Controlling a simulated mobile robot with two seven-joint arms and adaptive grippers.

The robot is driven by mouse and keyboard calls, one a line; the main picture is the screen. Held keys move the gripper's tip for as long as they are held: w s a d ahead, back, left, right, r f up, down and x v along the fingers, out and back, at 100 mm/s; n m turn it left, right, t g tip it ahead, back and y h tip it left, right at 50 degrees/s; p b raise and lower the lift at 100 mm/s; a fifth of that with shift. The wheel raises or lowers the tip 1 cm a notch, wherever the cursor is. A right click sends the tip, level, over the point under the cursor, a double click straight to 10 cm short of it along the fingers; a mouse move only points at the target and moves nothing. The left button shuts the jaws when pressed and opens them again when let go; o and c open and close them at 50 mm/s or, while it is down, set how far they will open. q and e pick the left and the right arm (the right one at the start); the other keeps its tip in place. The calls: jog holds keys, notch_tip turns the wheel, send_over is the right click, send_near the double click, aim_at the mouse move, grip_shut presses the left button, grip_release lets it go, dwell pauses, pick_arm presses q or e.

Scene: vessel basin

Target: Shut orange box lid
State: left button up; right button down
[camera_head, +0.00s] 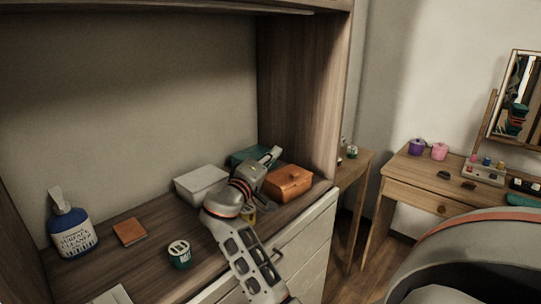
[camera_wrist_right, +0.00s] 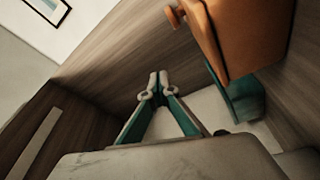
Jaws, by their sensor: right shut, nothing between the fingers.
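The orange box (camera_head: 288,186) stands near the right end of the wooden counter, with a small knob on its top. Its lid looks down on the box, but I cannot tell whether it is fully closed. In the right wrist view the orange box (camera_wrist_right: 248,35) shows tilted at the upper right, its knob pointing left. My right gripper (camera_head: 275,153) is just behind and left of the box in the head view. Its fingertips (camera_wrist_right: 157,80) meet, shut and empty, apart from the box in the wrist view. My left gripper is not in view.
A teal box (camera_head: 243,156) and a white box (camera_head: 200,183) stand left of the orange one. The cabinet side wall (camera_head: 305,90) rises behind the orange box.

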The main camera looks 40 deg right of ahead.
jog(key=shift+s, duration=0.15)
jog(key=v, duration=0.7)
jog(key=shift+a, duration=0.25)
dwell(0.4)
jog(key=shift+s+f, duration=0.15)
jog(key=shift+s, duration=0.05)
